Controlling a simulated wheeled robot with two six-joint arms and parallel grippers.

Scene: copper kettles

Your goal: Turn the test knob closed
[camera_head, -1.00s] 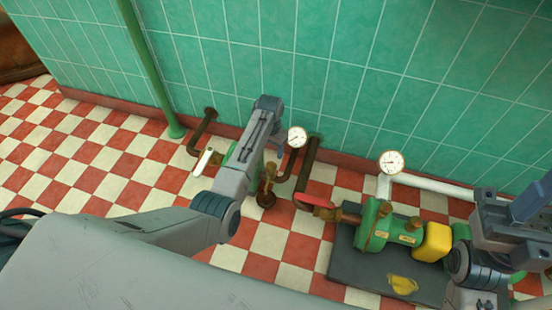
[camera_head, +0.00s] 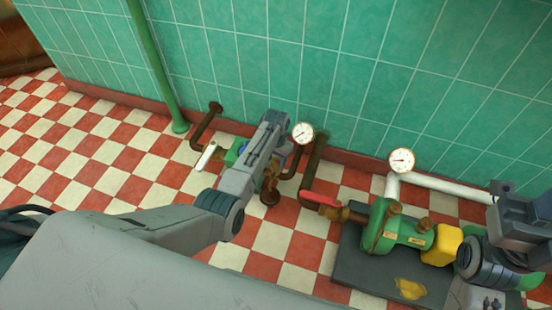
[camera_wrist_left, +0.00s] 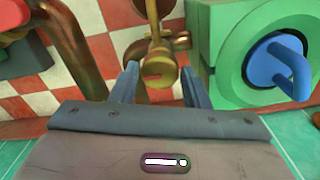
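A round brass knob (camera_wrist_left: 158,68) on a brass fitting shows in the left wrist view, between the two blue-grey fingers of my left gripper (camera_wrist_left: 160,69). The fingers stand open on either side of it, with no clear contact. A green block (camera_wrist_left: 232,62) with a blue lever-like handle (camera_wrist_left: 287,66) is at the right of that view. In the head view my left arm covers much of this fitting; brass pipework (camera_head: 269,184) shows at its right and its fingertips are hidden. My right gripper (camera_head: 525,215) is at the right edge, its fingers unclear.
A pressure gauge (camera_head: 303,133) stands close right of my left arm. A white-handled valve (camera_head: 206,157) is at its left. A red handle (camera_head: 321,198), a green pump (camera_head: 397,228) and a second gauge (camera_head: 402,161) lie right. A tiled wall (camera_head: 290,60) rises behind.

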